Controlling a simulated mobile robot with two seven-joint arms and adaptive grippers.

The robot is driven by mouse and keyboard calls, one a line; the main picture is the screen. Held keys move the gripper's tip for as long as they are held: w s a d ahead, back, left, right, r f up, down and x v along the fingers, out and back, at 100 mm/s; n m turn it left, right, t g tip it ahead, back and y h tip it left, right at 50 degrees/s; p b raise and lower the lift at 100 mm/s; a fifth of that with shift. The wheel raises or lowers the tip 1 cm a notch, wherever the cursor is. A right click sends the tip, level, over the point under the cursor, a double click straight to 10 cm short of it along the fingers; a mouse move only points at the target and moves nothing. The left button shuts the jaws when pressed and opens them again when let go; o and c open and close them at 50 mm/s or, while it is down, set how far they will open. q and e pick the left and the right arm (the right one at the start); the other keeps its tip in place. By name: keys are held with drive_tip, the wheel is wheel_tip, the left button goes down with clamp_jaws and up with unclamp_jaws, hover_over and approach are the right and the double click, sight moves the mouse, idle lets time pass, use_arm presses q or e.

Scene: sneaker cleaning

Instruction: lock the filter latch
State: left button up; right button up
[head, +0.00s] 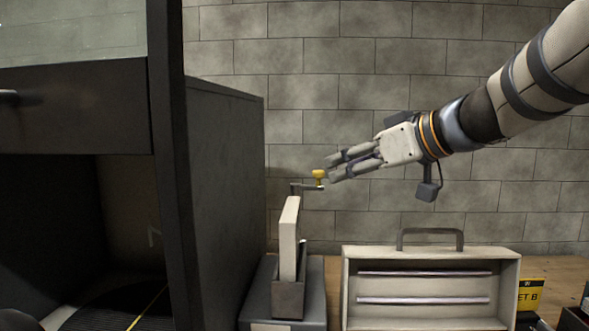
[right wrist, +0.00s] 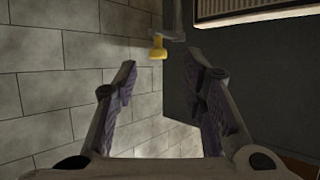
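The filter latch shows as a grey bent lever (head: 306,187) with a yellow knob (head: 319,176) at its end. It stands just above a pale upright filter panel (head: 289,238) seated in a dark slotted holder (head: 289,296). In the right wrist view the yellow knob (right wrist: 158,48) is beyond the fingertips, at the upper middle. My right gripper (head: 332,166) is open and empty, its fingertips just right of the knob. In the head view I cannot tell whether they touch it; in the wrist view they look apart.
A tall dark cabinet (head: 225,190) stands close on the left of the latch. A pale case (head: 507,290) with a handle and two glowing tubes stands on the wooden table at the right. A yellow label (head: 531,294) is beside it. A brick wall is behind.

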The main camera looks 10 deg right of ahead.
sight(321, 171)
drive_tip(key=x, duration=0.6)
drive_tip(key=shift+w+r, duration=0.2)
drive_tip(key=shift+r, duration=0.15)
clamp_jaws()
